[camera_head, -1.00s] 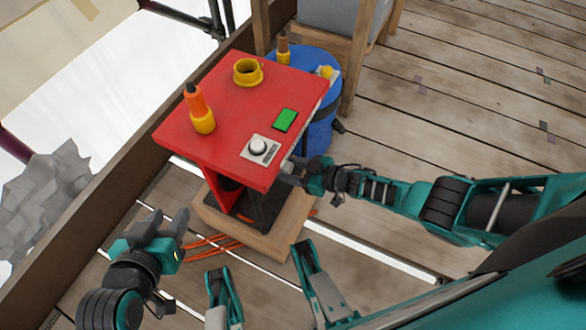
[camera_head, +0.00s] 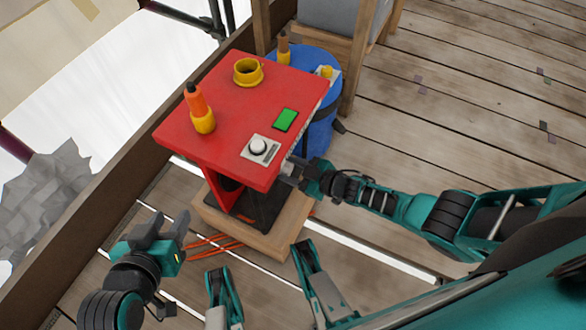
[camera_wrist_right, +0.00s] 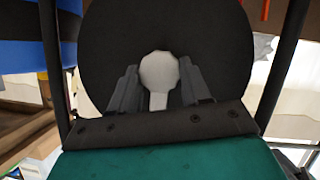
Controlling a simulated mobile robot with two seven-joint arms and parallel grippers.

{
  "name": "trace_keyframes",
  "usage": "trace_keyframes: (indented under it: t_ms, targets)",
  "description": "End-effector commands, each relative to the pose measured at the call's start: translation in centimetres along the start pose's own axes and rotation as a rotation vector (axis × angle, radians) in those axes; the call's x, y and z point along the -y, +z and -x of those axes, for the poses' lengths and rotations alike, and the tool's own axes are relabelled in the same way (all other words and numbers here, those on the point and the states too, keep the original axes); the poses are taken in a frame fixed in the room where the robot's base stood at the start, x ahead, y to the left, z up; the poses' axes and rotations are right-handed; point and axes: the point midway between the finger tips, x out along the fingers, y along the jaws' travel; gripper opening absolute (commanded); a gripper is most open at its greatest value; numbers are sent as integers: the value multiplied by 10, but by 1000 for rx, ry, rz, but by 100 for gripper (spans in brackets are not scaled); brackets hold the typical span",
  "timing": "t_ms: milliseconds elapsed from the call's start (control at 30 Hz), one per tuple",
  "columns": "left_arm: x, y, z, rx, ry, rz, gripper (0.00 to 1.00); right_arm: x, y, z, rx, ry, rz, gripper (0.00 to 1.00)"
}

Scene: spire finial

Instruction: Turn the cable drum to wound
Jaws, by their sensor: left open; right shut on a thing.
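In the right wrist view a large black disc (camera_wrist_right: 110,42), apparently the face of the cable drum, fills the middle. A pale round knob with a short stem (camera_wrist_right: 159,72) stands in front of it. My right gripper (camera_wrist_right: 160,82) is shut on this knob. In the head view my right gripper (camera_head: 290,170) is at the right side of the red-topped stand (camera_head: 215,95), just under its edge; the top hides most of the drum, and I see no wound mark. My left gripper (camera_head: 163,232) is open and empty, left of the stand and apart from it.
A blue barrel (camera_head: 318,137) stands behind. Orange cable (camera_head: 208,241) lies beside the wooden base (camera_head: 272,244).

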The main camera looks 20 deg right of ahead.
Motion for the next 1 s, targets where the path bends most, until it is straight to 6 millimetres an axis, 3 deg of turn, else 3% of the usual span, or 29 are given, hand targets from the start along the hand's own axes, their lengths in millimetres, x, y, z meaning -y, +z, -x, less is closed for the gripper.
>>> trace_keyframes:
  t_ms: [500,1000]
  targets:
    - [0,-4,-1,-9,0,-3,43,3,1,0,1,124,295,0]
    - [0,-4,-1,-8,0,-2,43,3,2,0,2,146,353,0]
